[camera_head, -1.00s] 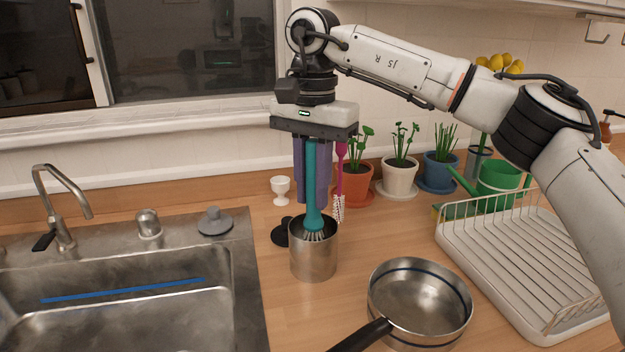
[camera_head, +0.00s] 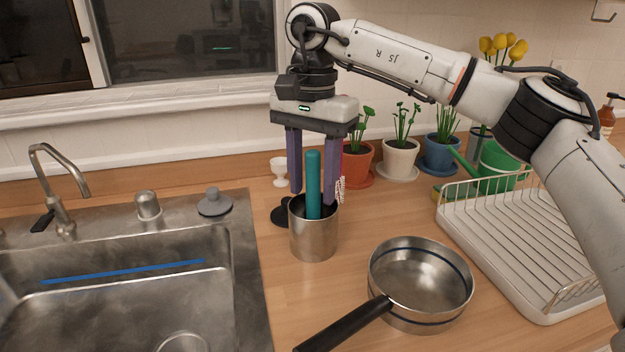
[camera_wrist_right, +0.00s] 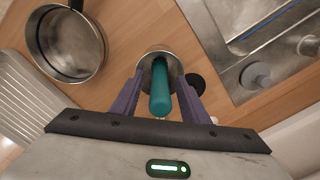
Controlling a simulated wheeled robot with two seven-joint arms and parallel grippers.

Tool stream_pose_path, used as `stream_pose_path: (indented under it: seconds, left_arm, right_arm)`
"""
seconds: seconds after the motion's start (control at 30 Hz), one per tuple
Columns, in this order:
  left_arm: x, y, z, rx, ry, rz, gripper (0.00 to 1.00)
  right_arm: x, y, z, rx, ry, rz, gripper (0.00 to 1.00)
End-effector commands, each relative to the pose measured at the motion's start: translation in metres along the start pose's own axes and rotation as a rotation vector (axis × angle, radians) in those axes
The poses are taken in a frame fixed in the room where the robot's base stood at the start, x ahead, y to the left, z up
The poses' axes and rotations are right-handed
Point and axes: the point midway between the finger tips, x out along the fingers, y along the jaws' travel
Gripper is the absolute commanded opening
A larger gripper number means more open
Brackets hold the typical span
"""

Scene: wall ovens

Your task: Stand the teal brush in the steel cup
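The teal brush (camera_head: 313,180) stands in the steel cup (camera_head: 313,238), its handle upright above the rim and its bristle end hidden inside the cup. My right gripper (camera_head: 311,197) is above the cup with its purple fingers spread wide on both sides of the handle, apart from it. In the right wrist view the teal handle (camera_wrist_right: 160,92) shows between the open fingers, with the cup (camera_wrist_right: 150,60) beyond. My left gripper is not in view.
A pan (camera_head: 420,282) stands right of the cup, its black handle toward the front. The sink (camera_head: 120,290) is at left, a dish rack (camera_head: 530,245) at right. Potted plants (camera_head: 399,158) and a white egg cup (camera_head: 280,172) stand behind.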

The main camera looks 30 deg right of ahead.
Motion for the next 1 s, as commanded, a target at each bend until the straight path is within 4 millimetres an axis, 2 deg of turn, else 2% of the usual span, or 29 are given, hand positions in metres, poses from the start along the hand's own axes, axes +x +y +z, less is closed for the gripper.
stream_pose_path:
  seconds: [0.17,0.27,0.7,0.83,1.0]
  left_arm:
    - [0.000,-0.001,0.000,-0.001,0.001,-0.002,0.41]
    - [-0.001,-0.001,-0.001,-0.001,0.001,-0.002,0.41]
    - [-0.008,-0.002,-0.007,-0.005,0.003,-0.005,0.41]
    - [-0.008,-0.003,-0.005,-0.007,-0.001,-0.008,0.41]
    - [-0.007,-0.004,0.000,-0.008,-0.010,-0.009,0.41]
  right_arm:
    - [-0.002,0.000,0.000,0.000,0.000,0.000,0.41]
    - [-0.011,-0.001,0.000,0.001,0.000,-0.002,0.41]
    - [-0.092,0.000,0.000,0.000,0.001,-0.001,0.41]
    - [-0.102,0.000,0.000,0.001,0.000,-0.001,0.41]
    - [-0.103,0.000,0.000,0.000,0.000,0.001,0.41]
